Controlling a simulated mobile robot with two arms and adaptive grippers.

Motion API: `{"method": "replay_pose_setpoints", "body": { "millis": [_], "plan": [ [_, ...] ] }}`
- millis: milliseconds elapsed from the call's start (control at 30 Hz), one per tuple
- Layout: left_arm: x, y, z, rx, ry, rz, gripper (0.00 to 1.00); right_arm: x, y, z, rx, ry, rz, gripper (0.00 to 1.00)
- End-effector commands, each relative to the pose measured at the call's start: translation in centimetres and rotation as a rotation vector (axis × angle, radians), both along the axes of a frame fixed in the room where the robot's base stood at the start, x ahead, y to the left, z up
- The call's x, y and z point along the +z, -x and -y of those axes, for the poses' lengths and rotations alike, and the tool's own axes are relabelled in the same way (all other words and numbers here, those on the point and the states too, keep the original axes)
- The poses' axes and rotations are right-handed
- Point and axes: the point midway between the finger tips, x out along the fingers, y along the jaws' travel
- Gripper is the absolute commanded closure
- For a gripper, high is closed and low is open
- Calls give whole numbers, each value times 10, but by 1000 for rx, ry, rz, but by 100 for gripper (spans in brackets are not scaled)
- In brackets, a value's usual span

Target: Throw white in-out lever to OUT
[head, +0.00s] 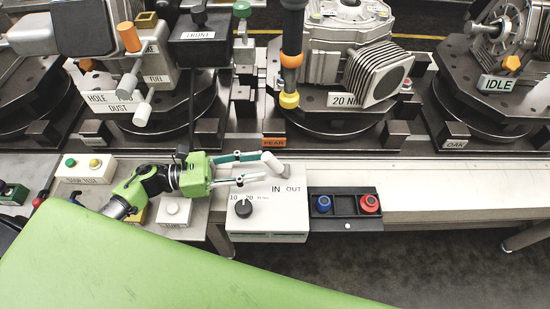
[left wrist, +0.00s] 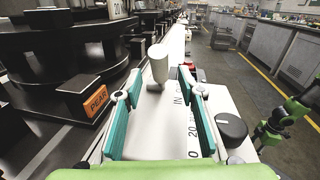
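The white in-out lever (head: 271,161) stands on a white control box (head: 268,222) and leans to the left, toward the IN side of the IN and OUT labels. In the left wrist view the lever (left wrist: 158,65) shows ahead, in the gap between the fingers. My left gripper (head: 262,166) is open, with its two green-lined fingers spread on either side of the lever's near end; I see no grip on it. In the left wrist view a small green and black arm (left wrist: 280,122) at the right looks like my right one; its finger state is unclear.
A black knob (head: 243,208) sits on the box below the lever. A dark tray (head: 346,207) with a blue and a red button adjoins on the right. Machine fixtures, including the 20 NM one (head: 345,65), stand behind. The pale rail to the right is clear.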

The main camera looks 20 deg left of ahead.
Motion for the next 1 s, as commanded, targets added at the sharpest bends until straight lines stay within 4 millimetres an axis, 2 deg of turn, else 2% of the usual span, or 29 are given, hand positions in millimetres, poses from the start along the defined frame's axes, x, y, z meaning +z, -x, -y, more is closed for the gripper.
{"method": "replay_pose_setpoints", "body": {
  "millis": [100, 300, 433, 700, 767, 833, 867, 1000],
  "plan": [
    [4, -11, 21, 1, 3, 0, 64, 10, -1, 0, 0, 0, 1, 60],
    [1, -22, 44, 2, 0, -1, 64, 17, -1, 0, 0, 0, 2, 60],
    [0, -24, 50, 0, 0, -1, 64, 18, -1, 1, 0, 1, 2, 60],
    [-1, -25, 51, 0, 0, -1, 64, 18, -2, 2, 1, 2, 4, 60],
    [-1, -25, 51, 1, 0, -1, 77, 18, -2, 3, 1, 2, 4, 60],
    [-1, -25, 51, 1, 0, -1, 95, 18, -2, 3, 1, 3, 4, 60],
    [-1, -25, 51, 0, 0, -1, 100, 18, -2, 3, 1, 3, 4, 60],
    [-1, -25, 51, 0, 0, -1, 100, 18, -2, 3, 0, 3, 4, 60]
  ]
}}
